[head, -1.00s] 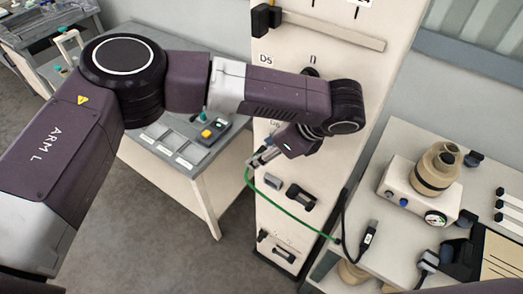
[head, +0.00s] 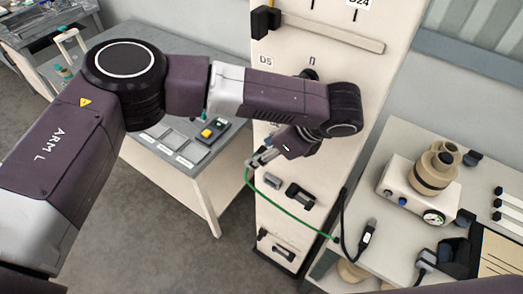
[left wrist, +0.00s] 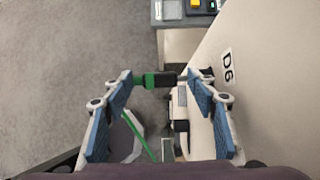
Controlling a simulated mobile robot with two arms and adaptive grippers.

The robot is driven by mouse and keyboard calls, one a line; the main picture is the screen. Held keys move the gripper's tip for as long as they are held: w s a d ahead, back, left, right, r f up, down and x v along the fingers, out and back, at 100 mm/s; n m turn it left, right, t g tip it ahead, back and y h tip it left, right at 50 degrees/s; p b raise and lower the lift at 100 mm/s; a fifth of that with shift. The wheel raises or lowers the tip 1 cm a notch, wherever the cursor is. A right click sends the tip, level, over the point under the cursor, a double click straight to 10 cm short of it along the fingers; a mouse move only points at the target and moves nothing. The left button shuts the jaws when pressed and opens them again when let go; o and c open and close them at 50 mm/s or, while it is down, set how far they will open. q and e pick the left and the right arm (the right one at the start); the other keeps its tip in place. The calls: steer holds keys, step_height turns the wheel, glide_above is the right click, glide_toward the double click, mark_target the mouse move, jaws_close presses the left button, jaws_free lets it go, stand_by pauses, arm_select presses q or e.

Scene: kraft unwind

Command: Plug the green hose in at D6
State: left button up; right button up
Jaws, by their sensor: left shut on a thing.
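The green hose (head: 295,215) hangs in a curve from my left gripper (head: 262,160) down to the right, in front of the cream panel (head: 345,60). In the left wrist view its end, a green and black plug (left wrist: 154,79), lies crosswise between the blue-padded fingers of my left gripper (left wrist: 163,80), black end toward the panel. The gripper is shut on this plug. The D6 label (left wrist: 228,67) is on the panel just right of the fingers. The D6 port itself is not clearly visible, so I cannot tell whether the plug touches it.
A black fitting (head: 300,196) sticks out of the panel below my gripper. A side bench (head: 400,235) with a black cable plug (head: 368,233) is at the right.

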arm_select(q)
steer(key=shift+s+d+f+p, duration=0.2)
steer(key=shift+s+f+p, duration=0.15)
steer(key=shift+f, duration=0.3)
